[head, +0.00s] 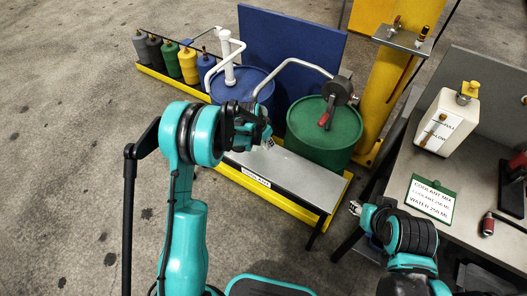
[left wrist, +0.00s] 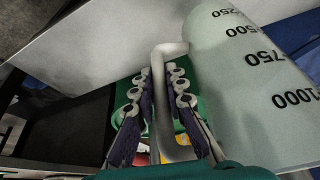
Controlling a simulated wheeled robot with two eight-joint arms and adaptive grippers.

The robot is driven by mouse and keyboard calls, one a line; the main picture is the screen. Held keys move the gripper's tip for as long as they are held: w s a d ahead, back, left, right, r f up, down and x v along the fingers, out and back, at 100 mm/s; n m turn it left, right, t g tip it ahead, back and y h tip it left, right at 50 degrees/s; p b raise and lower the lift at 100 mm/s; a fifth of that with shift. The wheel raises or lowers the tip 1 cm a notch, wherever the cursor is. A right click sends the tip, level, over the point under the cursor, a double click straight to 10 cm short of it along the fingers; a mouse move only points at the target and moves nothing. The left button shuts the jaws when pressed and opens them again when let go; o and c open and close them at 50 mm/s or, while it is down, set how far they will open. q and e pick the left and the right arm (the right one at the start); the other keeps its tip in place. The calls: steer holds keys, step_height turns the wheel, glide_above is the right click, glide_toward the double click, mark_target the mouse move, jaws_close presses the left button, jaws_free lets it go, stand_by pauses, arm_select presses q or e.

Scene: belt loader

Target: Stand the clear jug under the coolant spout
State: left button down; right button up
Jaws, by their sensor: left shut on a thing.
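In the left wrist view the clear jug (left wrist: 235,75) shows as a pale cylinder with dark marks from 250 to 1000. My left gripper (left wrist: 163,75) is shut on its light handle (left wrist: 164,100). In the head view my left gripper (head: 266,138) is above the metal bench, and my arm hides the jug. Whether the jug touches the bench cannot be told. A grey spout (head: 300,62) arches from the green drum (head: 335,135) toward my left gripper. A white spout (head: 228,60) rises from the blue drum (head: 242,88). My right gripper (head: 355,207) is low beside the right-hand table; its jaws are unclear.
The metal bench (head: 300,185) has a small label on its front edge. On the right-hand table stand a white container (head: 448,120) and a green-backed coolant mix card (head: 431,198). Several coloured bottles (head: 188,65) line the yellow tray at the back left. Open floor lies left.

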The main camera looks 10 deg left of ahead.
mark_target(266, 148)
arm_select(q)
step_height(266, 148, down, 2)
steer(key=shift+a+f, duration=0.1)
steer(key=shift+f, duration=0.15)
step_height(266, 148, down, 2)
steer(key=shift+f+b, duration=0.2)
steer(key=shift+b, duration=0.6)
steer(key=shift+f, duration=0.25)
steer(key=shift+f, duration=0.15)
steer(key=c, duration=1.6)
jaws_free()
steer(key=shift+o, duration=0.2)
